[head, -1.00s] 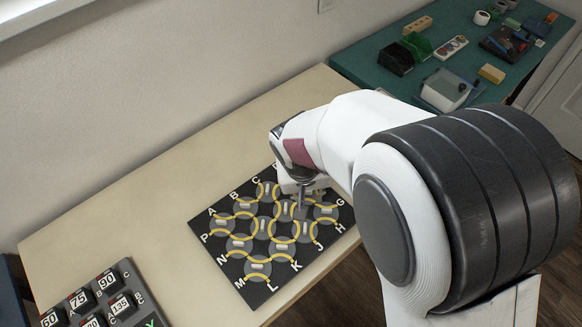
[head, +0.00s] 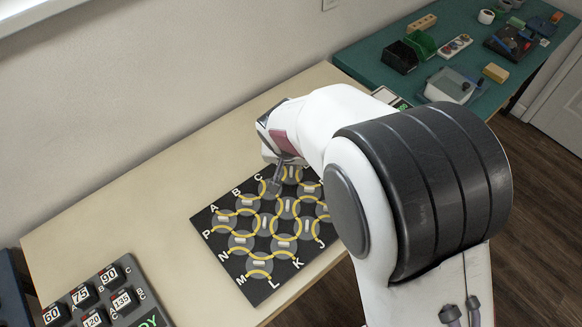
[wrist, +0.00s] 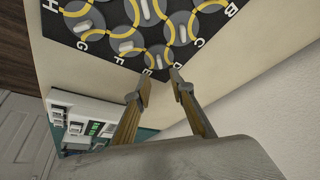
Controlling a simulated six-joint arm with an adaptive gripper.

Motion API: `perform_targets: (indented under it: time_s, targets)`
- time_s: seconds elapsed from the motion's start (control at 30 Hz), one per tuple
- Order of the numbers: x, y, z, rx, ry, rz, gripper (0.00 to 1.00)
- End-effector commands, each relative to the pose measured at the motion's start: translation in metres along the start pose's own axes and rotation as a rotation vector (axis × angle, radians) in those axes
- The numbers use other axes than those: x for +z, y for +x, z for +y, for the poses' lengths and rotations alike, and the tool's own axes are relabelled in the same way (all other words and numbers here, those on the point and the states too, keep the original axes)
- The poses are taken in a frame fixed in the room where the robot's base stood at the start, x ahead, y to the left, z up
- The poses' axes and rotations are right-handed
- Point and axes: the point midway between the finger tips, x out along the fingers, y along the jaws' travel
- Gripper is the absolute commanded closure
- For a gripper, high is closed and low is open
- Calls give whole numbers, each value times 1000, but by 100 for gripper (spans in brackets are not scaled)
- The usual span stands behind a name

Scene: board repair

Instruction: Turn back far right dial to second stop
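A black board (head: 236,275) carries several grey round dials with white handles and yellow track lines, with letters along its edges. In the head view, a dial (head: 291,174) sits at the board's far corner, close to my gripper (head: 275,186). In the wrist view, that corner dial (wrist: 158,58) shows near letters D and E, just beyond my fingertips (wrist: 162,75). The two fingers are apart with nothing between them. My arm hides part of the board's right edge in the head view, including some letters.
A grey panel (head: 118,282) with numbered buttons and a green READY display stands at lower left. A teal bench (head: 375,70) with bins and tools is at the back right. The beige table (head: 130,215) is clear left of the board.

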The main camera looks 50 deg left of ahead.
Motion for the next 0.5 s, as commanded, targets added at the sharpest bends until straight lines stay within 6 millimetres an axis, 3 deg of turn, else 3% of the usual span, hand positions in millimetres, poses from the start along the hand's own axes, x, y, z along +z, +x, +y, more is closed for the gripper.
perform_targets:
  time_s: [0.27, 0.5]
  targets:
    - [0, 5, 0, 1, -1, -1, 77]
    - [1, 23, 0, 2, -2, -2, 77]
